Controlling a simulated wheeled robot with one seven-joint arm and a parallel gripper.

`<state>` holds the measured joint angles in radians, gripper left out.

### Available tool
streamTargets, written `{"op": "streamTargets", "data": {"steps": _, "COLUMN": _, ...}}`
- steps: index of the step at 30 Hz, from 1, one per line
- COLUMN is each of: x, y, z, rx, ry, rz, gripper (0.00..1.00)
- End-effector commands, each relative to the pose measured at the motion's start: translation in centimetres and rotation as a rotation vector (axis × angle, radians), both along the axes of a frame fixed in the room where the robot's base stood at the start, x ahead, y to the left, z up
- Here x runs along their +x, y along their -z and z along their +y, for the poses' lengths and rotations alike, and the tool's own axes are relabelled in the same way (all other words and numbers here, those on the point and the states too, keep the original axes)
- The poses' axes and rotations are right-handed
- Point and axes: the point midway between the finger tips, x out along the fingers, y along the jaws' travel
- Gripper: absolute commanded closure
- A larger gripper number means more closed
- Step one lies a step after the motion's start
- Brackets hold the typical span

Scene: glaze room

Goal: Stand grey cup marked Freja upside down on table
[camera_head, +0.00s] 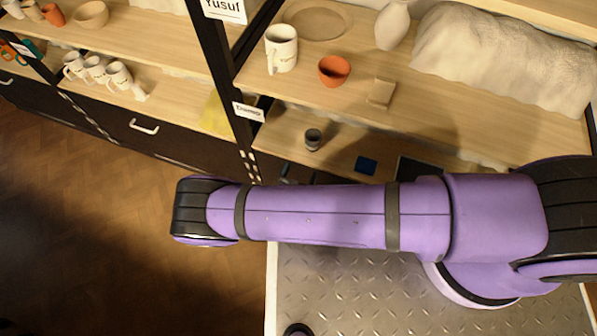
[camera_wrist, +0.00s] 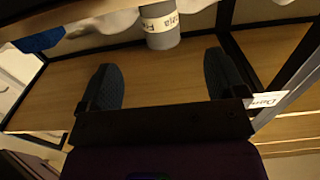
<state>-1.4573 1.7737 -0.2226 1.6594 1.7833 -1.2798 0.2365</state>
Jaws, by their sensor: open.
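The grey cup (camera_wrist: 160,28) shows at the top middle of the wrist view, with a pale band whose partly visible lettering fits Freja. A small grey cup (camera_head: 313,139) with a pale band, which looks like the same one, stands on the lower shelf in the head view and seems mouth up. My gripper (camera_wrist: 162,73) is open, with its two dark fingers spread wide and nothing between them. The cup lies beyond the fingertips, roughly in line with the gap. I cannot make out a table apart from the shelves.
The upper shelf (camera_head: 440,115) overhangs the cup's shelf and bears a white mug (camera_head: 281,48), an orange bowl (camera_head: 334,70) and a large pale lump (camera_head: 505,60). A dark post (camera_head: 235,100) borders the bay.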

Motion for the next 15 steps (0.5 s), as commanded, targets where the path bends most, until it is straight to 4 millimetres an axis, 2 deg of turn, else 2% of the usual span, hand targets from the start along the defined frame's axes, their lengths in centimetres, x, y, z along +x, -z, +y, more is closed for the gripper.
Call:
{"op": "streamTargets", "data": {"steps": 5, "x": 0.6, "y": 0.0, "z": -0.5, "rx": -0.005, "ry": 0.0, "rz": -0.011, "gripper": 0.1}}
{"op": "streamTargets", "data": {"steps": 15, "x": 3.7, "y": 0.0, "z": -1.6, "rx": -0.004, "ry": 0.0, "rz": -0.008, "gripper": 0.1}}
